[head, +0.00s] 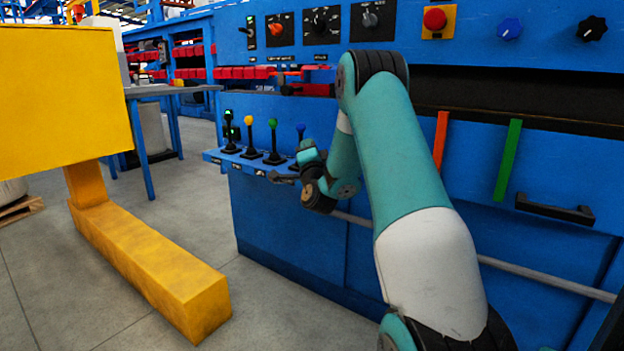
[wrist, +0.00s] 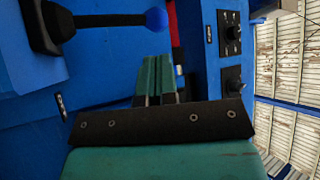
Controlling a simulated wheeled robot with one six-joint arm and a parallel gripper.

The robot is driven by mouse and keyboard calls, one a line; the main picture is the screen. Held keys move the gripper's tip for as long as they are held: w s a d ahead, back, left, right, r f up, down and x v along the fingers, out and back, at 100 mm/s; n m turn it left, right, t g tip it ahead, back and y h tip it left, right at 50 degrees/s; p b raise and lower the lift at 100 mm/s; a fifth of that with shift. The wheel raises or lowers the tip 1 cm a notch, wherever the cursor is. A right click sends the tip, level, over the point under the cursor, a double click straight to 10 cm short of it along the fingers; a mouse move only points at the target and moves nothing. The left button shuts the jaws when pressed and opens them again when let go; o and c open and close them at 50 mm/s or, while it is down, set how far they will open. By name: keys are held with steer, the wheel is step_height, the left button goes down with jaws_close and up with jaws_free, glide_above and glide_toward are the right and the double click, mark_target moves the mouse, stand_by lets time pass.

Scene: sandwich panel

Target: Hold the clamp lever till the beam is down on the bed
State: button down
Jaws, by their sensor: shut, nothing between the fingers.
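I cannot tell by label which is the clamp lever. My gripper (head: 305,150) is at the blue-knobbed lever, which it partly hides. In the wrist view, the gripper's teal fingers (wrist: 156,80) are together and empty. The blue-knobbed lever (wrist: 105,20) shows there beyond the fingertips, apart from them. I cannot make out the beam or bed for certain.
A blue control panel (head: 460,62) with knobs and a red button (head: 435,19) is above the ledge. A dark slot (head: 520,125) runs below it at right. A yellow post and foot (head: 150,265) stand at left. Grey floor is open between it and the machine.

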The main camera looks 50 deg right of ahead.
steer(key=r+b+v, duration=0.1)
steer(key=v, duration=0.5)
steer(key=shift+s+a, duration=0.2)
steer(key=shift+a, duration=0.05)
steer(key=shift+f, duration=0.15)
